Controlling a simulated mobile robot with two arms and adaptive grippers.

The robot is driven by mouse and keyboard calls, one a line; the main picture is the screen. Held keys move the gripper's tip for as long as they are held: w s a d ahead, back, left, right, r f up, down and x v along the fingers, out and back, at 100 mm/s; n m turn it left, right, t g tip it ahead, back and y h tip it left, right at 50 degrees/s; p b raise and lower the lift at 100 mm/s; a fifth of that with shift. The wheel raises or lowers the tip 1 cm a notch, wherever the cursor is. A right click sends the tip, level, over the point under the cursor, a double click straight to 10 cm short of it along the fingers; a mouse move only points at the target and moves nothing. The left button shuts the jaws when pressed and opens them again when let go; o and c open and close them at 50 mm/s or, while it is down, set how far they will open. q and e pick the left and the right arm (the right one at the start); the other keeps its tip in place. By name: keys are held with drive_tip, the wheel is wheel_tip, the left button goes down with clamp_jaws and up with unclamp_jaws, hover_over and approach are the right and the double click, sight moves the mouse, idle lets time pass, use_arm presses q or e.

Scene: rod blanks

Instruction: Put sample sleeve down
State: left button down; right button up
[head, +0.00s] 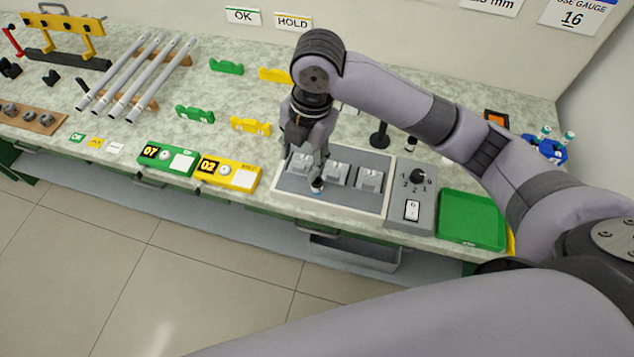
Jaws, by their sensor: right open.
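My right gripper (308,168) points down over the left part of a grey panel (348,207) with several pale square fixtures, and its jaws are open. A small dark-and-white piece with a bluish lower part (317,186) is at the fingertips, in front of the left fixture (300,162). It may be the sample sleeve; I cannot tell whether it touches the fingers or the panel. The middle fixture (336,174) and right fixture (370,180) look empty. My left gripper is not in view.
Right of the panel are a switch box (411,207) and a green tray (472,220). A blue rack (547,150) with capped tubes stands behind my right arm. A green box marked 07 (168,158) and a yellow box marked 02 (227,173) sit to the left.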

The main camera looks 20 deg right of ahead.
drive_tip(key=w+d+r+n+h, duration=0.1)
drive_tip(key=d+r+n+h, duration=0.15)
drive_tip(key=d+r, duration=0.2)
drive_tip(key=p, duration=0.2)
hover_over(317, 182)
drive_tip(key=shift+y, duration=0.45)
drive_tip(key=f, duration=1.2)
drive_tip(key=shift+s, duration=0.35)
drive_tip(key=shift+s+a+f+p, duration=0.1)
drive_tip(key=shift+f+p, duration=0.45)
drive_tip(key=shift+f, duration=0.75)
drive_tip(key=shift+a+f+p, duration=0.1)
drive_tip(key=shift+f+p, duration=0.4)
drive_tip(key=shift+f, duration=0.8)
drive_tip(key=shift+c, duration=0.4)
drive_tip(key=shift+d, duration=0.1)
drive_tip(key=c, duration=0.8)
drive_tip(key=shift+r, duration=0.1)
drive_tip(key=shift+c, duration=0.2)
